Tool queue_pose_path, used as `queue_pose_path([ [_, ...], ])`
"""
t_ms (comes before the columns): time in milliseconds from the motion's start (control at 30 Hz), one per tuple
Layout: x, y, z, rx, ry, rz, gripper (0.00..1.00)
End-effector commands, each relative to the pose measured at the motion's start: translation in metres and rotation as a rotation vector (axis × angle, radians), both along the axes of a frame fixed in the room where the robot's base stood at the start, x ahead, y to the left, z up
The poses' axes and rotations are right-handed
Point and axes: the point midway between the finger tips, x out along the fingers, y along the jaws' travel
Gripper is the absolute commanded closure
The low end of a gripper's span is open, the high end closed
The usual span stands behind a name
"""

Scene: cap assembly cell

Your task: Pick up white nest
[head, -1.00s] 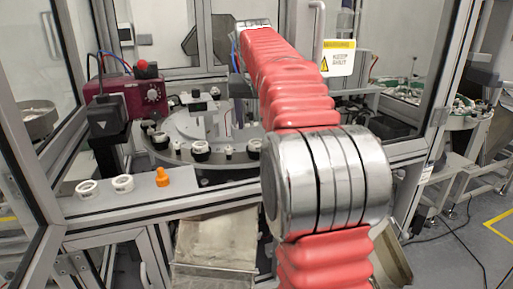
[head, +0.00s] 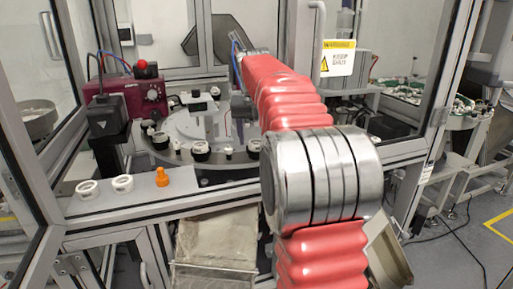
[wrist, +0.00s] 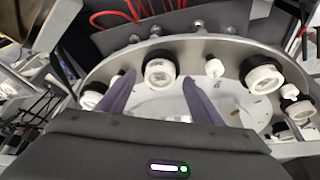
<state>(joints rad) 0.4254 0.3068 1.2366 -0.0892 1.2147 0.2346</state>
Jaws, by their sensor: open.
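Several round white nests with black collars stand around the rim of a round dial plate (head: 215,180). One white nest (wrist: 160,70) shows in the wrist view beyond and between my fingertips, with others at either side. My gripper (wrist: 159,77) is open, its two dark purple fingers apart with nothing held. The fingers appear short of the nest; I cannot tell the exact gap. In the head view one nest (head: 200,151) sits on the dial's near rim. My gripper is not clearly seen there, mostly hidden behind my red arm.
Two white rings (head: 122,183) and an orange piece (head: 162,177) sit on the front ledge. A maroon box with a red knob (head: 142,92) stands left of the dial. Small white pegs (wrist: 214,67) stand between the nests. Metal frame posts and a sign (head: 338,58) flank the opening.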

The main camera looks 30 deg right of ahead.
Motion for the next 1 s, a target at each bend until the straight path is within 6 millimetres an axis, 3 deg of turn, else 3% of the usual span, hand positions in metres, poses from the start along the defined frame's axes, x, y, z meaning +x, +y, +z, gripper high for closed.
queue_pose_path([
  [600,0.0017,-0.0015,-0.0057,0.000,0.000,0.000,0.40],
  [1000,0.0016,-0.0016,-0.0056,0.000,0.000,0.000,0.68],
])
